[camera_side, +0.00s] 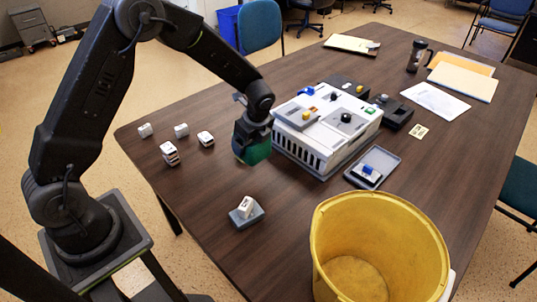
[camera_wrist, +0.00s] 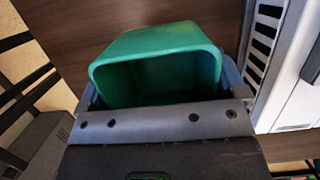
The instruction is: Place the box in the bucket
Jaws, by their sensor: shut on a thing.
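A green open-topped box (camera_side: 256,153) is held in my gripper (camera_side: 250,138), above the table and left of the white machine. In the wrist view the green box (camera_wrist: 157,45) fills the space between the blue fingers, its hollow opening facing the camera. My gripper is shut on its sides. The yellow bucket (camera_side: 330,243) stands at the front right in the side view. It is open at the top, and its inside looks empty. The bucket is apart from my gripper, to its lower right, and does not show in the wrist view.
A white machine (camera_side: 318,150) with knobs stands right beside my gripper. A grey tray (camera_side: 385,157) with a blue part lies between machine and bucket. A white block on a grey base (camera_side: 246,212) stands in front. Several small white blocks (camera_side: 181,130) lie left.

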